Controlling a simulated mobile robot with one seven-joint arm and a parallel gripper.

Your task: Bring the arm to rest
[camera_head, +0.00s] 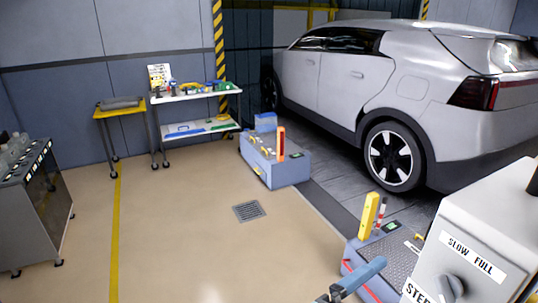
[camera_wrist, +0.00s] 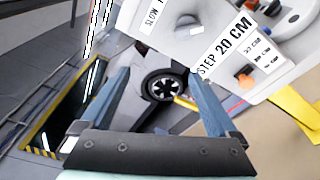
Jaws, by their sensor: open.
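My gripper (camera_wrist: 160,76) is open in the wrist view, its two blue-grey fingers spread with nothing between them. In the head view part of my gripper (camera_head: 360,279) shows at the bottom edge, low and left of a white control box (camera_head: 480,225). The box carries a "SLOW FULL" label and a grey knob. In the wrist view the white box (camera_wrist: 228,58) fills the upper right, with a "STEP 20 CM" label close to the right finger. I cannot tell whether they touch. Most of my arm is out of view.
A silver car (camera_head: 400,90) stands at the back right. A blue-grey unit (camera_head: 277,165) stands beside the floor drain (camera_head: 249,211). A white cart (camera_head: 195,92) and yellow-topped stand (camera_head: 120,108) line the back wall. A grey cabinet (camera_head: 38,215) is at left. The middle floor is clear.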

